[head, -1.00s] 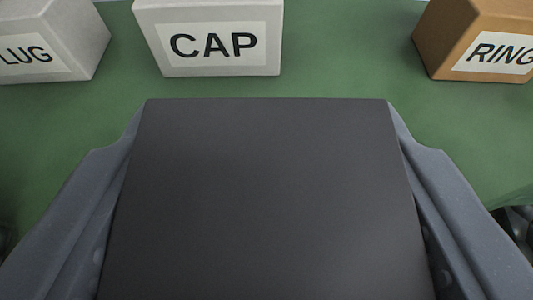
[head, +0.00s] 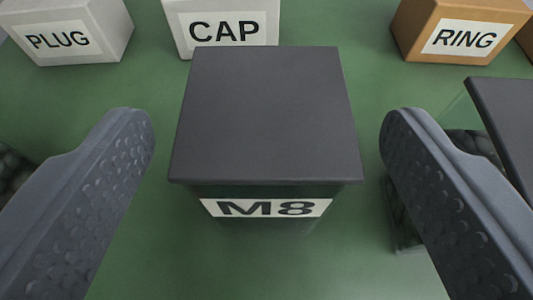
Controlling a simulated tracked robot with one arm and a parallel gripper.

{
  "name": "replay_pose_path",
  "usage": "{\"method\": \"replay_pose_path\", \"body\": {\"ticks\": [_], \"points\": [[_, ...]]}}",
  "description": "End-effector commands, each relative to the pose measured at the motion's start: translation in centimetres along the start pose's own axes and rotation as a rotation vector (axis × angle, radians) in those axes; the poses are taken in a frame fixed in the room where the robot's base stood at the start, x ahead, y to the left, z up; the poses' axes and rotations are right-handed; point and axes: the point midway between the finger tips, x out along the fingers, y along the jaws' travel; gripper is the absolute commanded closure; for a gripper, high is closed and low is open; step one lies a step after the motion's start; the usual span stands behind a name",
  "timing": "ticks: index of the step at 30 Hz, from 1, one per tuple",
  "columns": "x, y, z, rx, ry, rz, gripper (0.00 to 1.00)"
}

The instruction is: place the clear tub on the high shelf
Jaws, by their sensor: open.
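A tub with a flat dark grey lid (head: 265,115) stands in the middle of the head view, with a white M8 label (head: 265,208) on its near side. Its walls below the lid are see-through and greenish, mostly hidden by the lid. My gripper (head: 268,118) is open, with one finger on either side of the tub and a clear gap to each. It holds nothing. No high shelf can be made out in this view.
Behind stand a white PLUG box (head: 62,38), a white CAP box (head: 222,30) and an orange RING box (head: 458,32) on the green surface (head: 145,85). Another dark-lidded clear tub (head: 510,125) is close at right, partly behind my finger. Dark contents (head: 12,170) show at left.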

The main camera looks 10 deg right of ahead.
Motion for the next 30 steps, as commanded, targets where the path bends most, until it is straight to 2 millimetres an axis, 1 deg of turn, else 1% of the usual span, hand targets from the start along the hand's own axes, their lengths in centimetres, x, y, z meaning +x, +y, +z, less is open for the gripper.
{"method": "replay_pose_path", "body": {"ticks": [1, 3, 6, 9, 14, 21, 23, 26, 29, 30], "points": [[-1.1, -0.1, 0.0, 0.000, 0.005, 0.000, 0.27], [-2.7, -0.1, -0.1, -0.001, 0.008, 0.001, 0.27], [-4.7, -0.1, 0.0, -0.002, 0.006, 0.001, 0.27], [-6.0, 0.0, 0.0, -0.001, 0.003, 0.000, 0.27], [-7.1, 0.0, 0.0, 0.001, 0.002, 0.000, 0.27], [-7.1, -0.2, -0.1, 0.001, 0.002, -0.002, 0.27], [-7.1, -0.8, -0.2, 0.002, 0.004, -0.007, 0.27], [-7.1, -2.7, -0.4, 0.007, 0.008, -0.023, 0.27], [-7.1, -5.7, -0.8, 0.016, 0.019, -0.045, 0.27], [-7.0, -7.0, -0.7, 0.018, 0.019, -0.055, 0.27]]}}
